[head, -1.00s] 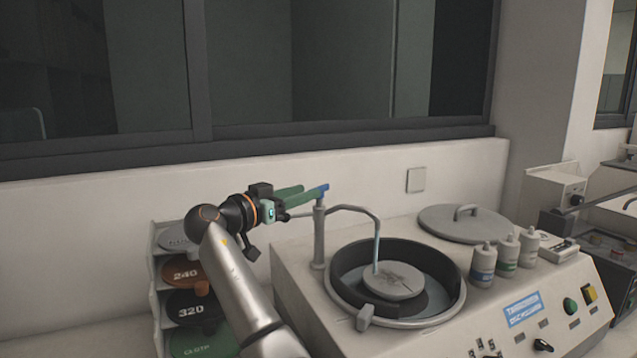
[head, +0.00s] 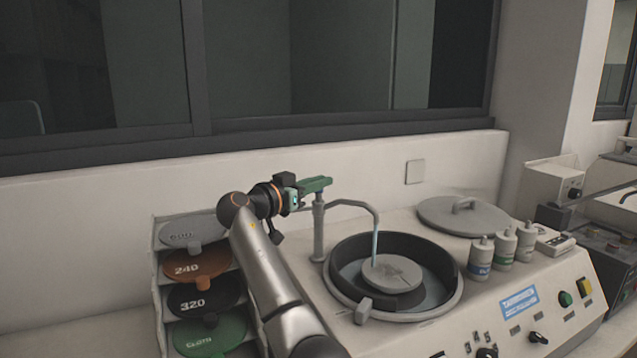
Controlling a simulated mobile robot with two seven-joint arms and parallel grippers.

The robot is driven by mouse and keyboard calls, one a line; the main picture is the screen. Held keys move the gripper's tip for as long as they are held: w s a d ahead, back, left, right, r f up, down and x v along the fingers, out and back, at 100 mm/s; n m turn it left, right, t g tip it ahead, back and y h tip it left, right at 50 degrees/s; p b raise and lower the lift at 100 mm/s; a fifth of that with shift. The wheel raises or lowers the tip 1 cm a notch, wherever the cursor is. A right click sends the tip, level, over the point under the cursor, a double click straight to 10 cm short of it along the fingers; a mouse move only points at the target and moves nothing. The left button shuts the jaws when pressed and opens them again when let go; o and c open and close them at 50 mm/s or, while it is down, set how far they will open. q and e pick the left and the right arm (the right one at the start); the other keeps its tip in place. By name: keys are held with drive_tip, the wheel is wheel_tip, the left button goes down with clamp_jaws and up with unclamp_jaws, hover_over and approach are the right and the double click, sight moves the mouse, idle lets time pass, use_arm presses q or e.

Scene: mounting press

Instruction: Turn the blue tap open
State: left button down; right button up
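The tap's grey post (head: 318,230) stands upright at the left rear of the polishing machine. Its thin curved spout (head: 360,204) reaches over the round bowl. A pale bluish line drops from the spout end to the grey disc (head: 391,273). My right gripper (head: 322,184), with green fingers, is at the top of the post. The fingers cover that spot, and the blue tap handle is hidden there. I cannot tell whether they are shut on it. My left gripper is not in view.
A rack of labelled discs (head: 196,267) stands left of the machine, close to my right arm. A grey lid (head: 463,215) and several small bottles (head: 503,248) sit on the machine's right side. The wall and window frame are close behind.

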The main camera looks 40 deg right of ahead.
clamp_jaws()
